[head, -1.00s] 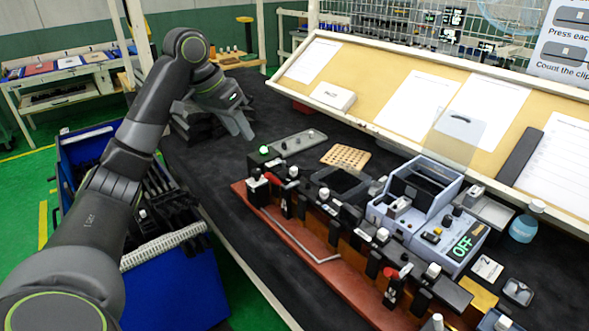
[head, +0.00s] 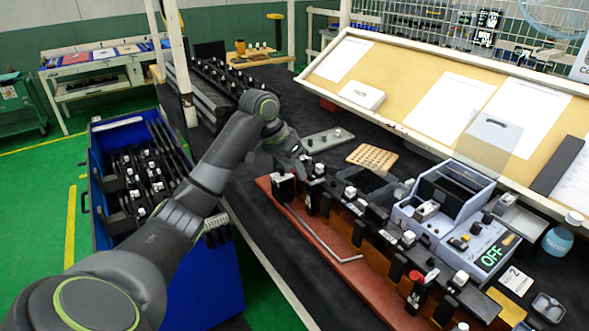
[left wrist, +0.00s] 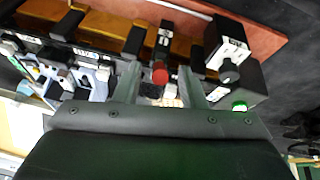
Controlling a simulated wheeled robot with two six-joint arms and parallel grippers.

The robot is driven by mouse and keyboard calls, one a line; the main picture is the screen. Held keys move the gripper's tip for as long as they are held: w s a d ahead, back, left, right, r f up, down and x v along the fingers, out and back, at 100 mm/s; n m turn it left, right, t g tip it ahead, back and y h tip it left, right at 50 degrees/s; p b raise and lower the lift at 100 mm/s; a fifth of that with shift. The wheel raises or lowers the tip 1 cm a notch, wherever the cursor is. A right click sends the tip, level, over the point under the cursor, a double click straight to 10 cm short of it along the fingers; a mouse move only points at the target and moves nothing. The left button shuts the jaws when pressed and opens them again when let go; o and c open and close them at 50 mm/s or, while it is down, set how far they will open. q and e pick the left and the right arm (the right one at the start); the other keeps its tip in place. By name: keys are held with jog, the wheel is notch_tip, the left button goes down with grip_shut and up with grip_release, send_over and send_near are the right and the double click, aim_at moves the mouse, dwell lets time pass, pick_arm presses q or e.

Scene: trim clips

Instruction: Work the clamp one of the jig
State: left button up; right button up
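The jig (head: 352,279) is a long red base with a dark trim strip and a row of black clamps, running from the middle to the lower right. My left gripper (head: 299,170) is at the jig's far left end, over the end clamp, and hides part of it. In the left wrist view my left gripper (left wrist: 159,68) is open, and the clamp's red knob (left wrist: 160,73) shows between its fingers. I cannot tell whether they touch it. Another red-topped clamp (head: 416,276) stands near the jig's front right end. My right gripper is not in view.
A grey-blue device (head: 466,243) reading OFF stands right behind the jig. A grey tray (head: 327,140) and a tan perforated plate (head: 372,158) lie behind the jig's far end. A blue bin (head: 205,290) with dark strips stands left of the table.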

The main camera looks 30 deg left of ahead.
pick_arm(q)
jog(key=shift+w+d+f, duration=0.1)
jog(key=shift+w+f, duration=0.1)
jog(key=shift+f, duration=0.4)
grip_shut()
